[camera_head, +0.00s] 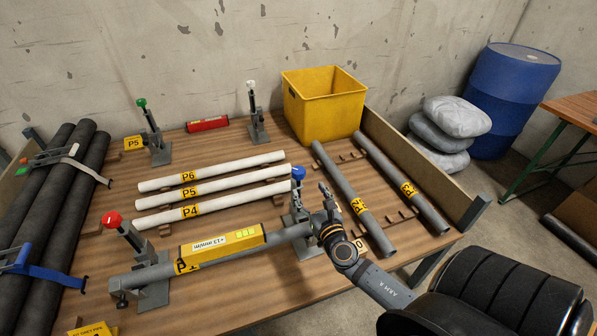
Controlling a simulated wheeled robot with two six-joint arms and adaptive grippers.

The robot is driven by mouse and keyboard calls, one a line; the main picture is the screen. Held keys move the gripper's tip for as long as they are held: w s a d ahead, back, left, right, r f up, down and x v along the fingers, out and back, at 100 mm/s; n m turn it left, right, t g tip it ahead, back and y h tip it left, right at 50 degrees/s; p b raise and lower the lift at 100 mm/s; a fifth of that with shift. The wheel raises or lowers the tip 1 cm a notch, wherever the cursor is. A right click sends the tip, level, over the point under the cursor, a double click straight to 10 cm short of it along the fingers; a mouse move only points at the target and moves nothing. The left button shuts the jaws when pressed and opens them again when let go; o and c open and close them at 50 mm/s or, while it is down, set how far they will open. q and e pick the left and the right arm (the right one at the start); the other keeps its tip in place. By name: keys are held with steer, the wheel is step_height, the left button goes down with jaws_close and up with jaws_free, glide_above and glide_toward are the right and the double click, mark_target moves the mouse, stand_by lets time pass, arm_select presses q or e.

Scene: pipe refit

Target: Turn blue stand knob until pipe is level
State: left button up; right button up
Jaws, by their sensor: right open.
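The blue stand knob (298,172) tops a grey stand (305,243) under the right part of a grey pipe (205,263). A red knob (112,218) tops the stand (148,280) under the pipe's left end. A yellow level (222,241) with a small display sits on the pipe; its reading is too small to read surely. I cannot tell from this view whether the pipe is level. My right gripper (325,194) is open and empty, just right of the blue knob and apart from it. My left gripper is not in view.
White pipes (215,184) lie behind the stands. Grey pipes (345,195) rest on racks at right. Green-knob (141,103) and white-knob (251,84) stands and a yellow bin (323,104) stand at the back. Dark pipes (45,215) lie strapped at left.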

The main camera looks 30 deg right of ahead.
mark_target(300, 176)
steer(key=p+x, duration=0.1)
steer(key=x, duration=0.9)
steer(key=shift+w+d, duration=0.1)
steer(key=c, duration=1.2)
steer(key=shift+o, duration=0.2)
steer(key=shift+r+m+h, duration=0.1)
steer(key=shift+m+h, duration=0.3)
steer(key=shift+h, duration=0.2)
